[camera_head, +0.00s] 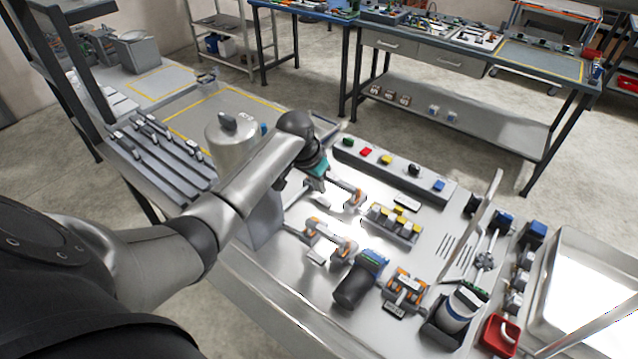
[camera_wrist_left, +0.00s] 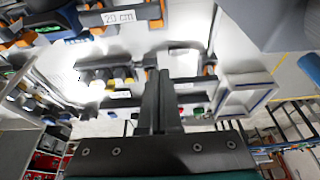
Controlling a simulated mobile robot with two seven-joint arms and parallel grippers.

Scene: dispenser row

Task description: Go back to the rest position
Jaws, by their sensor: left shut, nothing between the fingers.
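My left arm reaches in from the left in the head view, over the metal worktable (camera_head: 262,272). My left gripper (camera_head: 317,184) hangs beyond a teal band at the wrist, above the table near the row of orange-and-grey dispensers. Its fingertips are small and partly hard to make out there. In the left wrist view the two dark fingers of the gripper (camera_wrist_left: 160,76) lie together, shut with nothing between them. My right gripper is not in view.
A grey cylinder (camera_head: 228,148) stands close beside my left forearm. Nearby are a strip of coloured buttons (camera_head: 390,163), a block with yellow tops (camera_head: 394,222), a blue-and-black device (camera_head: 358,280) and a red bin (camera_head: 498,334). Another workbench (camera_head: 455,65) stands behind, across open floor.

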